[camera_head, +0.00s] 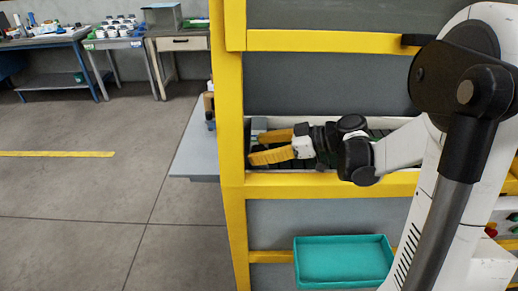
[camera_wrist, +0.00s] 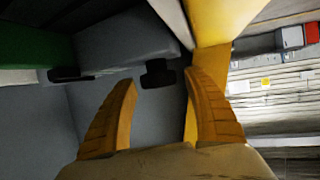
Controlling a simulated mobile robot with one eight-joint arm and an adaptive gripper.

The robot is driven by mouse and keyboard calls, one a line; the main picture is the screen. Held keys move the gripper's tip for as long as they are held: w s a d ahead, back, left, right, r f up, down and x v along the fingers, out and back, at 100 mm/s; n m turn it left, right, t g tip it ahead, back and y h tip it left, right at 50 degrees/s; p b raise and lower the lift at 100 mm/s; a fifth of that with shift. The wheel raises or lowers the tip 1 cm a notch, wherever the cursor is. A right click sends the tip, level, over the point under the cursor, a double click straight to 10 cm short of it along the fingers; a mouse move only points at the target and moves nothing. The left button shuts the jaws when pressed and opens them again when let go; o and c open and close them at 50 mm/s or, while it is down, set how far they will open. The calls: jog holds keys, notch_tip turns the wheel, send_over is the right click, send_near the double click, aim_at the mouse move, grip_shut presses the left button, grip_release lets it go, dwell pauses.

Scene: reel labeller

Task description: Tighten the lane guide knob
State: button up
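A black T-shaped knob (camera_wrist: 157,74) shows in the wrist view on the edge of a grey block, between the fingertips in the picture. A second, similar black knob (camera_wrist: 68,75) is further left. I cannot tell which is the lane guide knob. My gripper (camera_wrist: 161,77) has two ribbed yellow fingers spread apart with nothing held. The nearer knob appears beyond the fingertips, without visible contact. In the head view my gripper (camera_head: 256,146) reaches left inside the yellow frame, and the knobs cannot be made out there.
A yellow frame (camera_head: 231,120) surrounds the work area, with its post left of my gripper and bars above and below. A teal bin (camera_head: 343,262) sits low at the front. A grey side table (camera_head: 195,150) stands left. The floor further left is clear.

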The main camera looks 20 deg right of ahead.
jog(key=c, duration=1)
jog(key=shift+m+t, duration=0.4)
jog(key=m+t+h, duration=0.2)
jog(key=m+h, duration=0.1)
jog(key=shift+s+a+m+t+h+p, duration=0.15)
jog(key=shift+m+t+h+p, duration=0.15)
jog(key=shift+t, duration=0.1)
jog(key=shift+m+t+h, duration=1.1)
jog(key=shift+m+h, duration=1.2)
jog(key=shift+h, duration=0.2)
jog(key=shift+h, duration=0.3)
jog(key=o, duration=1.2)
jog(key=shift+c, duration=0.2)
